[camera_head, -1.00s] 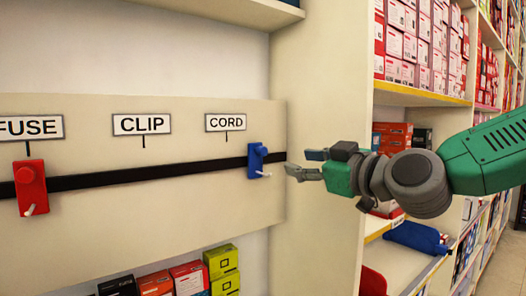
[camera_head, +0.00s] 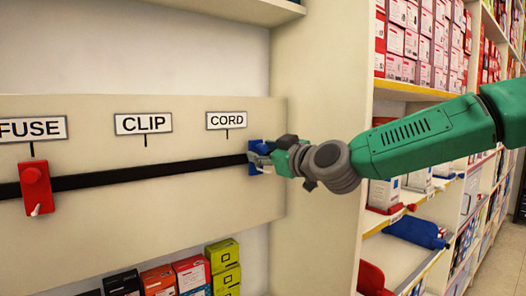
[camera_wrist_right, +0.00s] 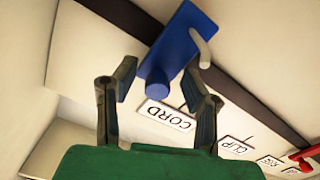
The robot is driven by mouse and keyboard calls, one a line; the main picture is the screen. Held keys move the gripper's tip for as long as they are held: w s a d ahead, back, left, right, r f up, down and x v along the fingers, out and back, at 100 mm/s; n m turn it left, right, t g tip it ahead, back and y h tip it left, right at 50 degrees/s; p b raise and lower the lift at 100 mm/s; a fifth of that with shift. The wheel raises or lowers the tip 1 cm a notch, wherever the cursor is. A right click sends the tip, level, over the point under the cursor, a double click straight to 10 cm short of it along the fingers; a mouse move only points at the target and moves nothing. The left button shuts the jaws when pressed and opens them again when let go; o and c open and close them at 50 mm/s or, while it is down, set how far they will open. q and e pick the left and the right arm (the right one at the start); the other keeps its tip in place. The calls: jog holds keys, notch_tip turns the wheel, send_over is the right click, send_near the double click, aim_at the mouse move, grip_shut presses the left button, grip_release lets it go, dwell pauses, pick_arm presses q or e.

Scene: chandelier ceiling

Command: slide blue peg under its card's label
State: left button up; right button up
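The blue peg (camera_head: 254,147) sits on the black rail (camera_head: 120,175), to the right of the CORD label (camera_head: 226,120) and its tick. My right gripper (camera_head: 263,158) is at the peg and covers part of it. In the right wrist view, the peg (camera_wrist_right: 172,55) with its round knob and white hook shows between and just beyond the open fingers (camera_wrist_right: 160,85), with gaps on both sides. The CLIP label (camera_head: 144,123) and FUSE label (camera_head: 31,129) are farther left. My left gripper is not in view.
A red peg (camera_head: 35,188) sits on the rail below the FUSE label. The rail between the red and blue pegs is clear. A shelf upright (camera_head: 320,230) and stocked shelves stand right of the board. Boxes (camera_head: 190,275) lie below it.

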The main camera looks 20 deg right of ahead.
jog(key=shift+d, duration=0.1)
grip_shut()
jog(key=a, duration=0.2)
jog(key=s+a, duration=0.1)
jog(key=a, duration=0.1)
jog(key=s+a, duration=0.1)
jog(key=a, duration=0.1)
jog(key=shift+s+a, duration=0.1)
jog(key=shift+s, duration=0.1)
jog(key=shift+s+a+r, duration=0.1)
jog(key=shift+a, duration=0.3)
jog(key=shift+c, duration=0.4)
grip_release()
jog(key=shift+d, duration=0.15)
jog(key=shift+o, duration=0.4)
jog(key=shift+d, duration=0.2)
